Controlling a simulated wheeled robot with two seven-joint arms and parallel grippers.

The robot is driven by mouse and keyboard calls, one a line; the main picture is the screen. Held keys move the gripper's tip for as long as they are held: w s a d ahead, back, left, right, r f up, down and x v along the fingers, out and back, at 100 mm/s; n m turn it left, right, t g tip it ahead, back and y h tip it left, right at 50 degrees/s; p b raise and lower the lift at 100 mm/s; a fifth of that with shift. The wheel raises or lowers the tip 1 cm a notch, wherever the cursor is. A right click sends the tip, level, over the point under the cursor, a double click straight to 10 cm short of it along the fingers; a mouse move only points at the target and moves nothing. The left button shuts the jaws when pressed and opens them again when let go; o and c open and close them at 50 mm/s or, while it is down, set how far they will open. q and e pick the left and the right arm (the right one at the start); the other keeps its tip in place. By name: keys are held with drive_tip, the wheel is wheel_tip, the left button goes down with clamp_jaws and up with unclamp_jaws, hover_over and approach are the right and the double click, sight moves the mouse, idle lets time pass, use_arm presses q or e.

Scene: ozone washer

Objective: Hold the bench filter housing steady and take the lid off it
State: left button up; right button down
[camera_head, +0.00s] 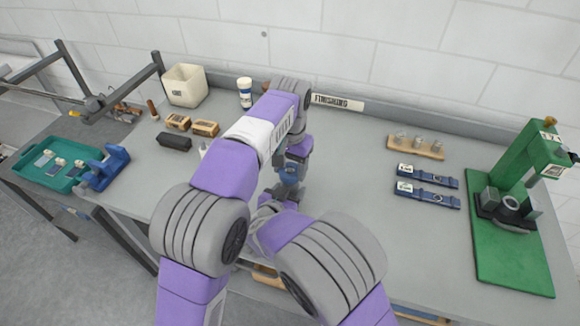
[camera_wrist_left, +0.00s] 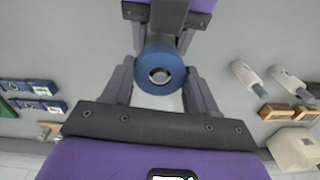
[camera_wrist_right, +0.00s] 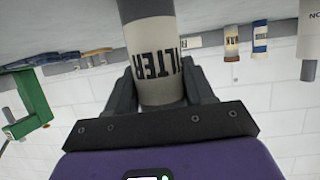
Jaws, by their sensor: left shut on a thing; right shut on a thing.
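The filter housing (camera_wrist_right: 155,60) is a pale cylinder marked FILTER in the right wrist view, upside down in that picture. My right gripper (camera_wrist_right: 160,88) is shut around its body. The blue round lid (camera_wrist_left: 172,60) shows end-on in the left wrist view, with a pale round centre. My left gripper (camera_wrist_left: 162,82) is shut with a finger on each side of it. In the head view the left gripper (camera_head: 290,160) points down over the blue lid (camera_head: 289,172) near the bench middle. My arms hide most of the housing there. I cannot tell whether lid and housing still touch.
A green press (camera_head: 515,250) stands at the right. Two blue clamp-like tools (camera_head: 428,185) and a wooden block with metal fittings (camera_head: 415,147) lie right of centre. A white bin (camera_head: 185,86), brown blocks (camera_head: 205,128) and a teal tray (camera_head: 62,178) are left.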

use_arm(q)
drive_tip(key=shift+r, duration=2)
use_arm(e)
drive_tip(key=shift+c, duration=1.6)
unclamp_jaws()
